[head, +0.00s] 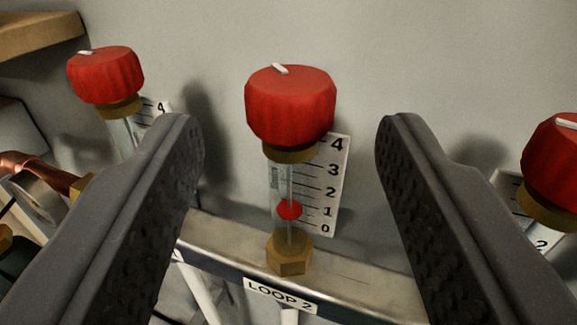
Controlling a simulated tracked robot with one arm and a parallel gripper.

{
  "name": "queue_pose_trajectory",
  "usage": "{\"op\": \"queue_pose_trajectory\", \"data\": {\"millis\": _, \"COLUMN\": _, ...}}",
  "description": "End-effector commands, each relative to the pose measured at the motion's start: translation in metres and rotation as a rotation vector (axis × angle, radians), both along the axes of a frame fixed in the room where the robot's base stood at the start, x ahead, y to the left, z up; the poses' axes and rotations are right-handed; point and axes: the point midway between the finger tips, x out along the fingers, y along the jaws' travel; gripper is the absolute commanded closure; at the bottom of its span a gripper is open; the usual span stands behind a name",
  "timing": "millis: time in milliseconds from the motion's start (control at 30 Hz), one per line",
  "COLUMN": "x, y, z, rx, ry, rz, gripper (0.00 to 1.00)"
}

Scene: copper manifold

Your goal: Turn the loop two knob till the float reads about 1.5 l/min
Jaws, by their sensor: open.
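The loop two knob (290,108) is red and ribbed, with a white mark on its top pointing toward the upper left. Below it stands a clear flow tube (280,180) with a scale card (331,185) marked 0 to 4. The red float (289,209) sits at about the 1 mark, seen from above at an angle. The "LOOP 2" label (280,295) is on the rail below. My gripper (290,125) is open, one finger on each side of the knob, with clear gaps and no contact. Its fingertips appear lower than the knob's top in the picture.
Another red knob (105,76) with its tube stands at the left, partly behind my left finger. A third red knob (553,170) is at the right edge. The metal manifold rail (355,288) runs below. A copper pipe (35,164) is at the left. A grey wall is behind.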

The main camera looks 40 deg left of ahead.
Motion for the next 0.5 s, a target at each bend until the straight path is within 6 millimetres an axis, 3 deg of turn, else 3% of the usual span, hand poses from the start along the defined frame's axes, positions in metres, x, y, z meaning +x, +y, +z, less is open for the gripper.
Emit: {"op": "queue_pose_trajectory", "data": {"millis": 500, "x": -0.056, "y": -0.038, "z": -0.001, "rx": 0.000, "ry": 0.002, "rz": 0.000, "gripper": 0.50}}
